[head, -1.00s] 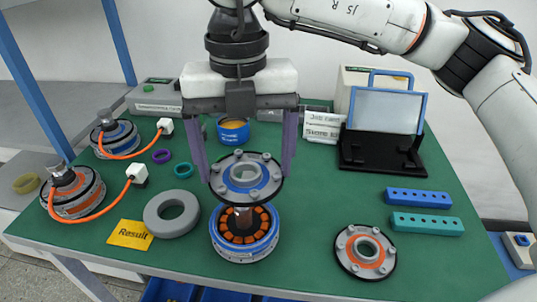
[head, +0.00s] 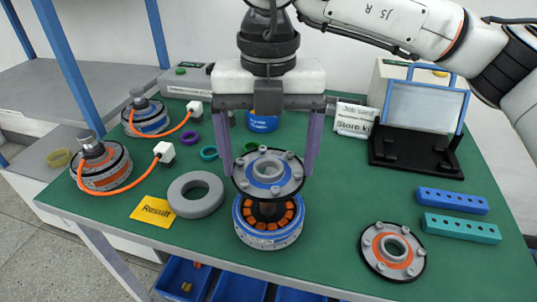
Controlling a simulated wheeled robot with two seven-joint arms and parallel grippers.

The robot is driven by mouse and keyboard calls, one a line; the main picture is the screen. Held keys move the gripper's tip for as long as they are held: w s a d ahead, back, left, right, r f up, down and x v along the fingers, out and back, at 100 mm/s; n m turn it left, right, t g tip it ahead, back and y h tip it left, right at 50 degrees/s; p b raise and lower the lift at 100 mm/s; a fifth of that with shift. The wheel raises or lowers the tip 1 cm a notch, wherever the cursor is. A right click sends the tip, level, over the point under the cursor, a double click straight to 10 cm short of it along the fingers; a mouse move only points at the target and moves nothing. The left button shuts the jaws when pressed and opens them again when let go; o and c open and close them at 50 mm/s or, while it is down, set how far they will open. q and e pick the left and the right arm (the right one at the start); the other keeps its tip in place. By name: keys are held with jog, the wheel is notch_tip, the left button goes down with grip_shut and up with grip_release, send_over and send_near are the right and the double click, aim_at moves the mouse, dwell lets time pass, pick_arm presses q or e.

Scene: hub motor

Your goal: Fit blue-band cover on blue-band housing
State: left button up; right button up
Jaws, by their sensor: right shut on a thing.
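The blue-band cover (head: 268,189) is a round grey plate with a blue ring, bolts and a dark rim. My right gripper (head: 269,168) is shut on it, one finger on each side, and holds it level. The blue-band housing (head: 268,239) stands upright on the green table directly below, with a blue rim and orange coils inside. Its dark central shaft shows between the two, and a gap separates cover and housing. The cover hides the shaft's top end from clear view. My left gripper is not in view.
An orange-band cover (head: 394,251) lies to the right. Blue and teal blocks (head: 459,227) lie behind it, near a black stand (head: 412,150). A grey ring (head: 196,194) and yellow Result card (head: 153,211) lie left. Two cabled motors (head: 101,166) stand further left. Blue bins (head: 238,289) hang below the front edge.

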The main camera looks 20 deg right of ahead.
aim_at(268, 183)
jog(key=shift+f, duration=0.1)
jog(key=shift+f+b, duration=1.45)
jog(key=shift+f+b, duration=0.9)
jog(key=shift+f, duration=0.25)
jog(key=shift+f, duration=0.1)
jog(key=shift+f+b, duration=0.95)
jog(key=shift+f, duration=0.05)
jog(key=shift+f+b, duration=0.25)
jog(key=shift+b, duration=0.1)
